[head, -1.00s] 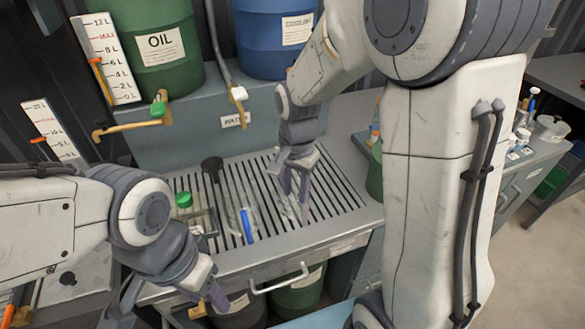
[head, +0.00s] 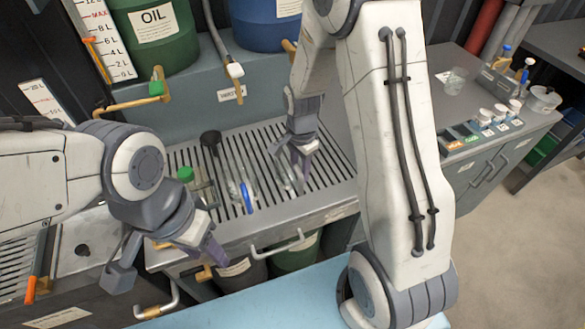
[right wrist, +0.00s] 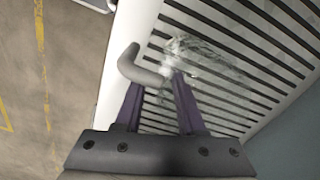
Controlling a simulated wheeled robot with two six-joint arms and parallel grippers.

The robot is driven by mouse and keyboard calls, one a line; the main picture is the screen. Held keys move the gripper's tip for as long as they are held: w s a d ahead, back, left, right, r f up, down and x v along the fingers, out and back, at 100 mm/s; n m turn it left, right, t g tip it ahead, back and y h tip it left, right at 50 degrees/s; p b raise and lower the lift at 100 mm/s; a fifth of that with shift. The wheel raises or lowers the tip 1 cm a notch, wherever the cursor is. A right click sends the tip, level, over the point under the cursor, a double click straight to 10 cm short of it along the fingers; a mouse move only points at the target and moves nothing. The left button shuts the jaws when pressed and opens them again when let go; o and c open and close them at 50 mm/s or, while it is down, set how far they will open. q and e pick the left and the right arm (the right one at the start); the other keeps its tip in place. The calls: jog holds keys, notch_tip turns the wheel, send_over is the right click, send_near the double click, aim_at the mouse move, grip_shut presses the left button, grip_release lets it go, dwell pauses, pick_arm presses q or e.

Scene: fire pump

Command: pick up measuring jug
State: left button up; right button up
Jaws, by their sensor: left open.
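Two clear vessels stand on the slatted drip grate (head: 328,176) in the head view. One is a clear jug with a blue handle (head: 246,197); the other is a clear vessel (head: 289,180) to its right, partly behind my right gripper (head: 293,168). I cannot tell for sure which is the measuring jug. The clear vessel (right wrist: 192,55) also shows in the right wrist view, just beyond my right fingertips (right wrist: 155,82). My left gripper (head: 165,262) is open and empty, in front of the counter's left part.
A green OIL drum (head: 155,35) and a tap (head: 233,70) are behind. A drawer handle (head: 278,245) sticks out in front. A cabinet (head: 470,150) at right carries several small containers.

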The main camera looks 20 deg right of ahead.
jog(key=shift+f, duration=0.75)
grip_shut()
dwell(0.9)
